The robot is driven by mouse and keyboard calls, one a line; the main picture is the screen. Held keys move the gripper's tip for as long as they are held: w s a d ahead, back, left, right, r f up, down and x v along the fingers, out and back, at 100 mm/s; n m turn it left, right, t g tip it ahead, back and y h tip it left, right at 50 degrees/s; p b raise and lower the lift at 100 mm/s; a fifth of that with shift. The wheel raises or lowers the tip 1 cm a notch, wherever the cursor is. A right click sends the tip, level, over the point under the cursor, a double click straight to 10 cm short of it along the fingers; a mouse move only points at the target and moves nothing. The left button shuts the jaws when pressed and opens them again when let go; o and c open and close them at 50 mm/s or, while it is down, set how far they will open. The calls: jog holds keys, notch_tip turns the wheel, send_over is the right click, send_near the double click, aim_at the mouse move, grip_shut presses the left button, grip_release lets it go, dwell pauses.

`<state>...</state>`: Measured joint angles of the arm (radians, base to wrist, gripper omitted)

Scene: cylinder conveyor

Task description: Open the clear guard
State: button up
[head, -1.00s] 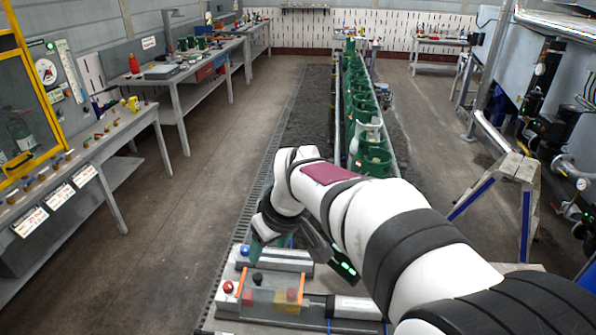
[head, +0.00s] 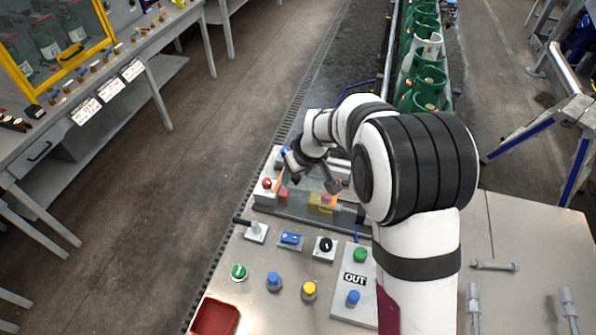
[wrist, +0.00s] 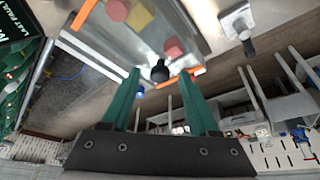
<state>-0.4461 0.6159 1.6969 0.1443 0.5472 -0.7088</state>
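The clear guard (head: 308,204) is a see-through cover with orange edges, low over red and yellow parts on the machine top. It looks closed in the head view. In the wrist view, its orange edge strip (wrist: 180,77) runs across just beyond my fingertips. A black knob (wrist: 160,72) shows near that strip. My gripper (wrist: 157,80) is open, with its two green fingers apart and the knob in line with the gap between them. I cannot tell whether they touch it. In the head view, my arm partly hides the fingers.
A red button (head: 267,184) stands left of the guard. In front are a green button (head: 238,272), a blue button (head: 273,281), a yellow button (head: 309,291) and a black selector (head: 325,245). A red tray (head: 214,318) sits at the front left. Green cylinders (head: 424,90) line the conveyor behind.

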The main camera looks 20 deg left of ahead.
grip_shut()
dwell(1.2)
